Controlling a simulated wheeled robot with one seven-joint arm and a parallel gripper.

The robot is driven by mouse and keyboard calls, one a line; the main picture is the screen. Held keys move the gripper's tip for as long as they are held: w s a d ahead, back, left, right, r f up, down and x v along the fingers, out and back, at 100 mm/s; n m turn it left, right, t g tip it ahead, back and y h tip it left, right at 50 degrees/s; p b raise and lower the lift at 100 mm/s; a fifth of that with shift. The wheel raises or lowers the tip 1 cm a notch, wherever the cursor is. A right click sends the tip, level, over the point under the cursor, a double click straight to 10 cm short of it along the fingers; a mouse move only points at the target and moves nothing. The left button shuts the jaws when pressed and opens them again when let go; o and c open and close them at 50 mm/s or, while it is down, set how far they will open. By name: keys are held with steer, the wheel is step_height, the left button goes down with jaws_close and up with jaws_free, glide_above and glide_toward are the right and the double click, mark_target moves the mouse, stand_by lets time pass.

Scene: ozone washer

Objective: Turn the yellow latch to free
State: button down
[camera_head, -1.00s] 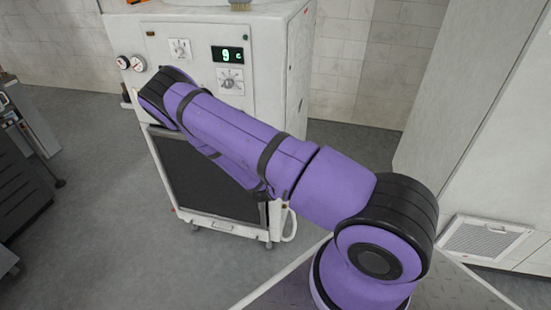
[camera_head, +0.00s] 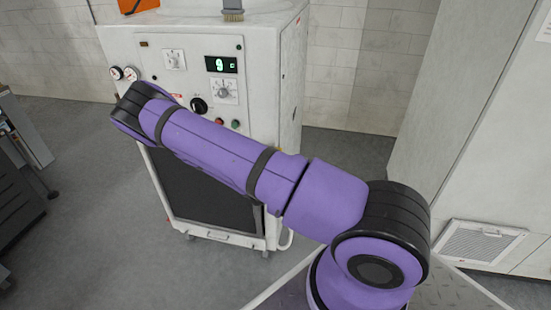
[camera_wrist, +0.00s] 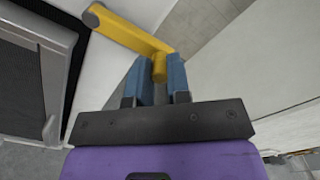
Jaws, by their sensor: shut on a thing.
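The yellow latch (camera_wrist: 130,28) shows in the wrist view as a flat bar. It runs from a rounded end at the upper left down to a bent end between my fingers. My gripper (camera_wrist: 160,72) has blue fingertips and is shut on that bent end. In the head view the latch and my gripper are hidden behind my purple arm.
The white washer cabinet (camera_head: 270,100) carries a control panel (camera_head: 195,70) with dials, buttons and a green display. Two gauges (camera_head: 123,73) sit at its left edge. A dark front panel (camera_head: 205,195) is below. Grey floor (camera_head: 80,200) lies open to the left.

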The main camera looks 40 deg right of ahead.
steer(key=c, duration=1.1)
jaws_free()
steer(key=shift+a, duration=0.1)
steer(key=v, duration=1)
steer(key=shift+s+a, duration=0.3)
